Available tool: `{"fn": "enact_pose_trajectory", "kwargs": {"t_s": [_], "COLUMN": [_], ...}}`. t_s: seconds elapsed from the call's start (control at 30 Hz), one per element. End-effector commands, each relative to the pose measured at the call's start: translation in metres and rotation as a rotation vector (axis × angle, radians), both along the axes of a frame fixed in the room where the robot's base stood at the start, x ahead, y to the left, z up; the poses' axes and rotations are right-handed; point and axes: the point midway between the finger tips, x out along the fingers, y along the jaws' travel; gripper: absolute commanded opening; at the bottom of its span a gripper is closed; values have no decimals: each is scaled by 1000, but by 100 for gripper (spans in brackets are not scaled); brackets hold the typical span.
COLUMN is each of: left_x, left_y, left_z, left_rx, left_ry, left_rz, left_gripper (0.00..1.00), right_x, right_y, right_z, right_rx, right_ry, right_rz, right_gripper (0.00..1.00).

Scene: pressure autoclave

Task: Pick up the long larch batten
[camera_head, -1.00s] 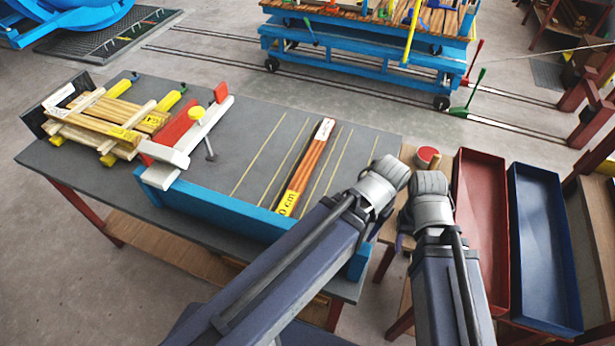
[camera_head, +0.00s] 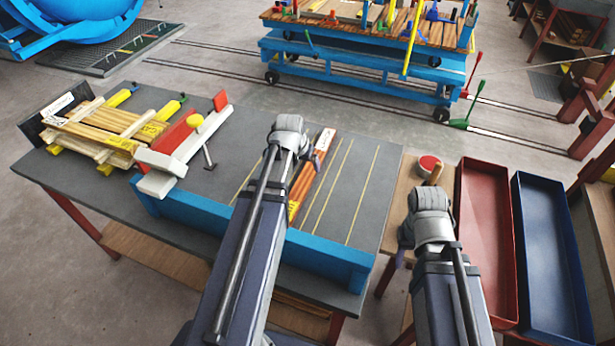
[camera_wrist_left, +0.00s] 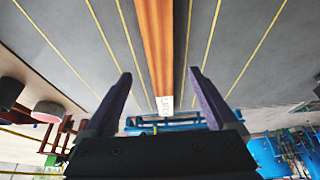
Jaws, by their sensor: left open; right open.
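A long reddish-brown wooden batten (camera_head: 301,186) lies on the grey table among yellow lines, beside my left arm. It has a white tag at its far end and a yellow label at its near end; my arm hides part of it. In the left wrist view the batten (camera_wrist_left: 155,45) runs up the middle, with its white tag between the fingers. My left gripper (camera_wrist_left: 160,73) is open and empty, its fingers on either side of the batten's line, apart from it. My right gripper (camera_head: 430,210) is right of the table; its fingers are mostly hidden.
A blue rail (camera_head: 250,236) runs along the table's near edge. A red and white clamp-like fixture (camera_head: 185,150) and a stack of pale battens (camera_head: 100,130) occupy the table's left. Red (camera_head: 487,215) and blue (camera_head: 548,260) trays stand at the right.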

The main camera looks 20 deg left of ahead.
Motion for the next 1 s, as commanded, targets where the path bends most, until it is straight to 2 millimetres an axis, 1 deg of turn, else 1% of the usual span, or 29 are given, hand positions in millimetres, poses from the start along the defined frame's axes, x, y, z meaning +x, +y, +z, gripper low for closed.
{"fn": "enact_pose_trajectory", "kwargs": {"t_s": [0.3,0.47,0.57,0.67,0.9,1.0], "left_x": [9,10,10,13,23,27], "left_y": [0,0,0,0,2,2], "left_z": [-25,-25,-28,-36,-65,-73], "left_rx": [0,0,0,0,0,0], "left_ry": [2,2,2,2,2,2], "left_rz": [-1,-1,-1,-1,-1,-1], "left_gripper": [91,91,91,91,91,91], "right_x": [0,0,0,0,0,0], "right_y": [0,0,0,0,0,0], "right_z": [-25,-24,-28,-36,-65,-73], "right_rx": [0,0,0,0,0,0], "right_ry": [0,0,0,0,0,0], "right_rz": [0,0,0,0,0,0], "right_gripper": [50,50,50,50,50,50]}}
